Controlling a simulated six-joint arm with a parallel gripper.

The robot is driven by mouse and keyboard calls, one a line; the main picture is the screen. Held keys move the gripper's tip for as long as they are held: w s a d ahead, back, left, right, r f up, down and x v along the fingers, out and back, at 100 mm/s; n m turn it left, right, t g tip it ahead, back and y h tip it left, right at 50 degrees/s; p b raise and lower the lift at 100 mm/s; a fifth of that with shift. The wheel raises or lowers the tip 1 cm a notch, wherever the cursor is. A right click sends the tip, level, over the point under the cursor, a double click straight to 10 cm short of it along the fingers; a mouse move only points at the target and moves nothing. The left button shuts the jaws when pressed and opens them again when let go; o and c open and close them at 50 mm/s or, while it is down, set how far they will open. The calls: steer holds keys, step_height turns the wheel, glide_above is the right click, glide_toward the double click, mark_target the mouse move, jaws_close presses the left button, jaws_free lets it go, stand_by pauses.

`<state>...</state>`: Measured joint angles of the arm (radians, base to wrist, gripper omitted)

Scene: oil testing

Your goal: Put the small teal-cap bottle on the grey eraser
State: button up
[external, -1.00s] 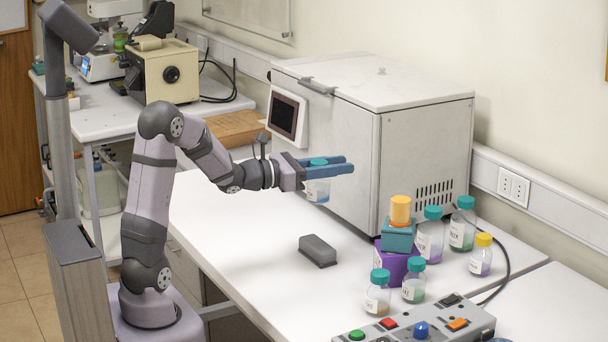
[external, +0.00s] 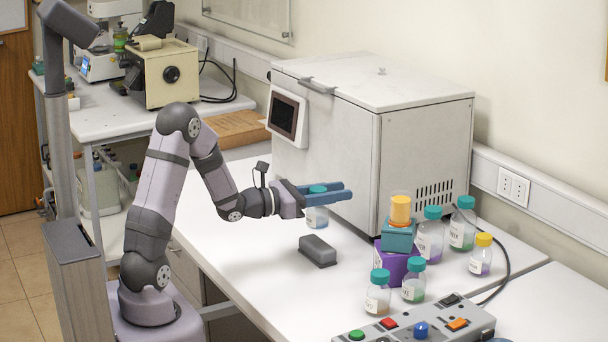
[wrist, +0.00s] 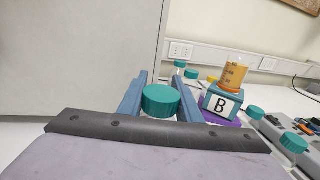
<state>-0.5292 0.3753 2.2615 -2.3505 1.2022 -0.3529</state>
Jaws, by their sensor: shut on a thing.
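My gripper (external: 325,192) is shut on a small teal-cap bottle (external: 317,217) with a clear body and bluish contents. The bottle hangs upright between the blue fingers, above the table and apart from it. In the wrist view its teal cap (wrist: 160,101) shows between the fingers; the body is hidden there. The grey eraser (external: 318,250) lies on the white table, below the held bottle in the external view. The eraser does not show in the wrist view.
A large white machine (external: 425,150) stands behind the gripper. To the right are a purple block (external: 398,268), a teal block (external: 397,237) with an orange-filled beaker (external: 400,208), and several capped bottles. A control box (external: 425,325) is at the front. The table around the eraser is clear.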

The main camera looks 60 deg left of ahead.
steer(key=shift+f, duration=1.85)
steer(key=shift+f, duration=0.25)
steer(key=o, duration=1.2)
steer(key=shift+r, duration=0.2)
steer(key=s+a+b, duration=0.2)
steer(key=s+b, duration=0.1)
steer(key=s, duration=0.8)
steer(key=shift+s+a, duration=0.15)
steer(key=shift+s, duration=0.25)
